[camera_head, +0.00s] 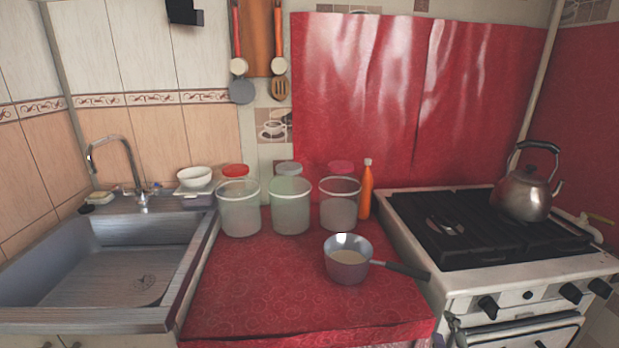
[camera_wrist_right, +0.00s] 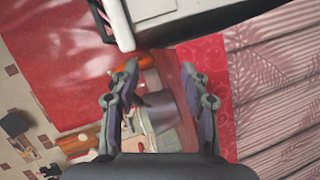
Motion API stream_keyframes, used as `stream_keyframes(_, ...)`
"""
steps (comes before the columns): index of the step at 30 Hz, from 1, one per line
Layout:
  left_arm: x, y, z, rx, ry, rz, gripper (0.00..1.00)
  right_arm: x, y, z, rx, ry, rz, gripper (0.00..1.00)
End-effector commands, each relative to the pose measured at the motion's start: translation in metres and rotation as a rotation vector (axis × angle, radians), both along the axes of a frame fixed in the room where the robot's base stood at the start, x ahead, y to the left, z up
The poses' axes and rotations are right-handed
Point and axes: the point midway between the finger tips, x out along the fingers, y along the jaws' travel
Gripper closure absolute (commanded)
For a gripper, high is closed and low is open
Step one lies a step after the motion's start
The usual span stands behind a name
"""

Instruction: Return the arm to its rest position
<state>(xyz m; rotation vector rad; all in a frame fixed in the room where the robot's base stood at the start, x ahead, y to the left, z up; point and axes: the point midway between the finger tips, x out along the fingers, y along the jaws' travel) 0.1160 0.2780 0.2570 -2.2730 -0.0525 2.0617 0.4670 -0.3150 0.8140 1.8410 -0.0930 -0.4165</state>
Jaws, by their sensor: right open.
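My right gripper (camera_wrist_right: 159,72) shows in the right wrist view with its two dark fingers apart. It is open, and nothing is held between the fingers. Beyond them I see part of the red counter, an orange shape and the edge of the white stove, seen at a steep tilt. In the head view I cannot clearly make out the right gripper; at most a small dark part shows at the bottom edge by the stove's front corner. My left gripper is in neither view.
A grey saucepan (camera_head: 347,269) with pale contents stands on the red counter (camera_head: 260,305), its handle toward the stove (camera_head: 440,278). Behind it are three clear tubs (camera_head: 291,208) and an orange bottle (camera_head: 366,190). A kettle (camera_head: 524,192) stands on the stove. The sink (camera_head: 110,270) is left.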

Motion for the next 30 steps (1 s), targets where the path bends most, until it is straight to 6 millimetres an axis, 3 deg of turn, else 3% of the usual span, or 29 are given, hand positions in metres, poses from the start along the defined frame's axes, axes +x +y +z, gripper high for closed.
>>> stream_keyframes(3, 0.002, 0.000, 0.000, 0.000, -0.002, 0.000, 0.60, -0.039, -0.004, -0.055, 0.367, 0.187, -0.248, 0.54)
stream_keyframes(6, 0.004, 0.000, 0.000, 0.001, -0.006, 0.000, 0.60, -0.074, 0.011, -0.091, 0.596, 0.337, -0.400, 0.54)
stream_keyframes(10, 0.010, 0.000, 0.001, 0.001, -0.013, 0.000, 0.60, -0.115, 0.042, -0.120, 0.817, 0.519, -0.546, 0.54)
stream_keyframes(14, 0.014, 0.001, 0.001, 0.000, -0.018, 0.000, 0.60, -0.154, 0.078, -0.135, 0.991, 0.698, -0.658, 0.54)
stream_keyframes(23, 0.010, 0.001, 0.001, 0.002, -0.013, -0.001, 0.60, -0.140, 0.062, -0.263, 0.968, 0.733, -0.699, 0.54)
stream_keyframes(26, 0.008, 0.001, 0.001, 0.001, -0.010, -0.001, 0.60, -0.147, 0.057, -0.315, 0.965, 0.748, -0.714, 0.54)
stream_keyframes(30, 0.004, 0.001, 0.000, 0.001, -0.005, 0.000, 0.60, -0.177, 0.048, -0.402, 0.959, 0.778, -0.745, 0.54)
